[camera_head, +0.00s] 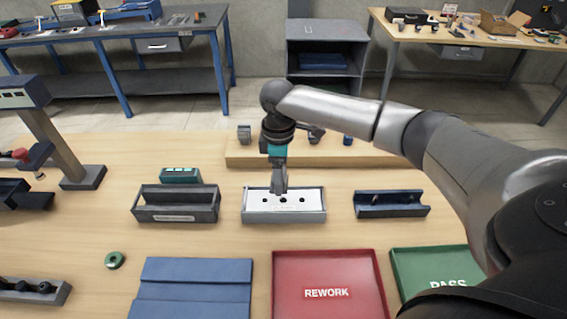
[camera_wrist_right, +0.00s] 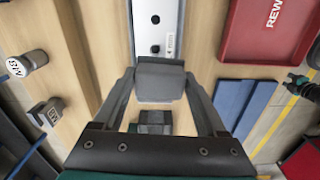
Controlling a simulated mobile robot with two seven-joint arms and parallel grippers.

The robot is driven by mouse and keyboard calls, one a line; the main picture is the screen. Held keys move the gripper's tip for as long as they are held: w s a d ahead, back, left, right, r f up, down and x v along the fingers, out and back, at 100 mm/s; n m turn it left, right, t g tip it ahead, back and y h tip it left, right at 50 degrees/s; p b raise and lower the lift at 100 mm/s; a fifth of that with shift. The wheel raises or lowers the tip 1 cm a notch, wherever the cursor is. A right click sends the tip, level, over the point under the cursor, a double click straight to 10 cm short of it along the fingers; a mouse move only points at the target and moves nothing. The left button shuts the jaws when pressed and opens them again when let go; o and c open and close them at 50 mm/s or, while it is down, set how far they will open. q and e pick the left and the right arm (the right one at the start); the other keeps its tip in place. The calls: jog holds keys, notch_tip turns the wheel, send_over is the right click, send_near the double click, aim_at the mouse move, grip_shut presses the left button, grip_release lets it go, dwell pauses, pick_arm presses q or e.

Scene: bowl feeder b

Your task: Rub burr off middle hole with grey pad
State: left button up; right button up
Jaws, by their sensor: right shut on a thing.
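A white plate (camera_head: 312,193) with three dark holes in a row lies in a grey fixture (camera_head: 284,217) at the middle of the bench. My right gripper (camera_head: 279,178) points down over the plate, its tip close to the middle hole (camera_head: 283,200). It is shut on the grey pad, a block (camera_wrist_right: 160,80) between the fingers in the right wrist view. The plate (camera_wrist_right: 157,30) runs beyond the pad there, with two holes showing. I cannot tell whether the pad touches the plate. My left gripper is not in view.
A dark open tray (camera_head: 175,216) stands left of the fixture, a dark blue channel (camera_head: 392,211) right of it. The red REWORK tray (camera_head: 328,262), green PASS tray (camera_head: 436,255) and a blue mat (camera_head: 192,286) lie in front. A raised wooden shelf (camera_head: 375,157) runs behind.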

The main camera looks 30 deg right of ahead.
jog(key=shift+w+d+f+n, duration=0.15)
jog(key=shift+d+f+n, duration=0.05)
jog(key=shift+d+n, duration=0.4)
jog(key=shift+r+p, duration=0.1)
jog(key=shift+p, duration=0.55)
jog(key=shift+f+b, duration=0.75)
jog(key=shift+f, duration=1.4)
jog(key=shift+r, duration=0.1)
jog(key=shift+p, duration=0.45)
jog(key=shift+p, duration=0.35)
